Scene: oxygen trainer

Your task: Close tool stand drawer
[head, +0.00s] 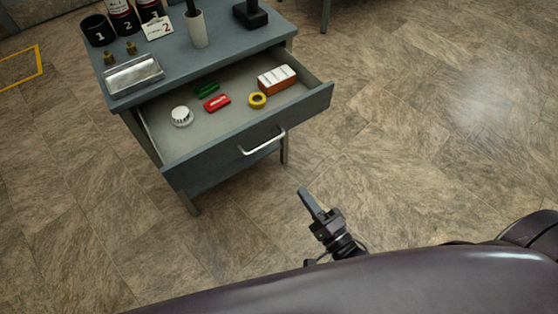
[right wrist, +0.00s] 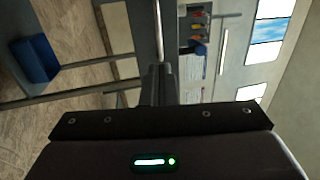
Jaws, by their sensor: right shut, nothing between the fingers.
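The tool stand (head: 113,92) is a grey-blue metal table at the upper left of the head view. Its drawer (head: 215,165) is pulled out, with a silver bar handle (head: 264,142) on the front. My right gripper (head: 306,195) is shut and empty, in front of the drawer and below and right of the handle in the picture, apart from it. In the right wrist view its dark fingers (right wrist: 161,85) are together with nothing between them. My left gripper does not show.
The drawer holds a white round part (head: 181,116), a green item (head: 207,90), a red item (head: 217,102), a yellow ring (head: 257,100) and an orange-white box (head: 277,78). A metal tray (head: 133,74) and numbered cylinders stand on top. The floor to the right is clear.

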